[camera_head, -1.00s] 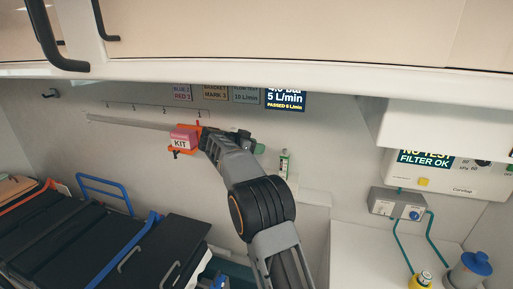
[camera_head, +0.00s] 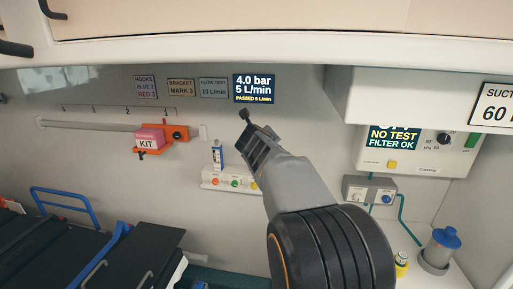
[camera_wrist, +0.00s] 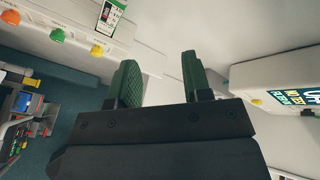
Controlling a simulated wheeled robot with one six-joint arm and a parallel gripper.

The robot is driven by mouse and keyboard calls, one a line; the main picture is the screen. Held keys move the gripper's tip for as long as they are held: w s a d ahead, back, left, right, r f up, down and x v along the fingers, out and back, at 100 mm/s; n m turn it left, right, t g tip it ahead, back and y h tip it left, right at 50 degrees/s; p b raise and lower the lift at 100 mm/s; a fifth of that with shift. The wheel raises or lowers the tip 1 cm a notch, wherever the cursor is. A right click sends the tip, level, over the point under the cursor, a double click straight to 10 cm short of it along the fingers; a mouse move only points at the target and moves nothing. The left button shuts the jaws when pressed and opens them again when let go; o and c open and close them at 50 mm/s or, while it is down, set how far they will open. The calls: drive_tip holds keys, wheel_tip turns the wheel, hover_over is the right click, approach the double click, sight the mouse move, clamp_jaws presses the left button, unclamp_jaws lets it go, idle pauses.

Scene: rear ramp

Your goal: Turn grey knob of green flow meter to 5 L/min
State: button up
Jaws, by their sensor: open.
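A slim flow meter (camera_head: 217,155) stands upright on the white outlet rail at the back wall, left of my arm. In the wrist view the green flow meter (camera_wrist: 110,16) with a white scale is at the upper left, cut by the picture edge. I cannot make out its grey knob or its setting. My gripper (camera_wrist: 160,78) is open and empty, its two green-padded fingers apart, pointing past the flow meter's right side. In the head view its fingertips are not clear. The wall display (camera_head: 254,88) reads 4.0 bar, 5 L/min, PASSED 5 L/min.
The outlet rail (camera_head: 206,184) has coloured knobs. An orange bracket (camera_head: 178,134) with a pink KIT box (camera_head: 149,140) hangs at left. A suction unit (camera_head: 430,145) juts out at right above a counter. Cabinets overhang above; a black stretcher is at lower left.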

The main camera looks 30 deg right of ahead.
drive_tip(key=w+d+f+m+t+y, duration=0.1)
drive_tip(key=w+d+f+m, duration=0.1)
drive_tip(key=w, duration=0.4)
drive_tip(key=w+d+f+m+t+y, duration=0.1)
drive_tip(key=w+d+f+m, duration=0.2)
drive_tip(key=w+f+m, duration=0.1)
drive_tip(key=w+m, duration=0.1)
drive_tip(key=w, duration=0.1)
drive_tip(key=shift+w+p, duration=0.3)
drive_tip(key=shift+w, duration=0.1)
drive_tip(key=shift+c, duration=0.3)
drive_tip(key=shift+f, duration=0.1)
clamp_jaws()
